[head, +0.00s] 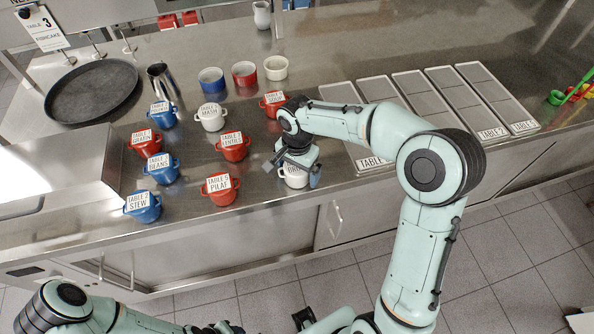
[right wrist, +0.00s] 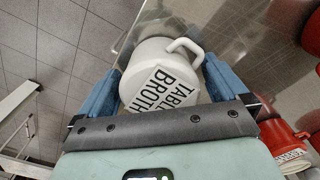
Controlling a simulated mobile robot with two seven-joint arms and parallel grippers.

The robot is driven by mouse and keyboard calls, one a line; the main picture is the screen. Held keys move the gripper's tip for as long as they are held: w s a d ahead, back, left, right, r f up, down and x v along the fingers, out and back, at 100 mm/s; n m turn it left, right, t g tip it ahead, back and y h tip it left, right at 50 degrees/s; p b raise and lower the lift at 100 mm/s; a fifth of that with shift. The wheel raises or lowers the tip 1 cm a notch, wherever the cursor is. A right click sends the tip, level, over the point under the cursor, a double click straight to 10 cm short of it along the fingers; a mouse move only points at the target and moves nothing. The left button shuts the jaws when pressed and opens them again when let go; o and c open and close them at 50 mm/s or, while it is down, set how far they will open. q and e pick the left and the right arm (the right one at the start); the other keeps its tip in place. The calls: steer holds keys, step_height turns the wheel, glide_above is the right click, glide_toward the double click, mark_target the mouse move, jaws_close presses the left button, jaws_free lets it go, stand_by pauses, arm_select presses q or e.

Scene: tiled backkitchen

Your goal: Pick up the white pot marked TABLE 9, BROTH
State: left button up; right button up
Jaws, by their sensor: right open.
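The white pot (head: 294,180) stands on the steel counter near its front edge, mostly under my right gripper (head: 291,170) in the head view. In the right wrist view the white pot (right wrist: 150,56) lies between the two blue fingers of my right gripper (right wrist: 163,78). Its label reads TABLE and BROTH; the table number is hidden. The fingers are open, one on either side of the pot, and a gap shows beside it. The pot's handle points up and right there. Of my left arm only links show at the bottom left of the head view; its gripper cannot be made out.
A red TABLE 5 PILAF pot (head: 221,190) and a red LENTIL pot (head: 233,147) stand to the left. Another red pot (head: 273,103) is behind my gripper. A white MASH pot (head: 211,118) is farther back. Trays, one marked TABLE 2 (head: 470,104), lie at right.

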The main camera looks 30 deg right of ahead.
steer(key=c, duration=1.2)
steer(key=shift+r, duration=0.1)
steer(key=shift+c, duration=0.2)
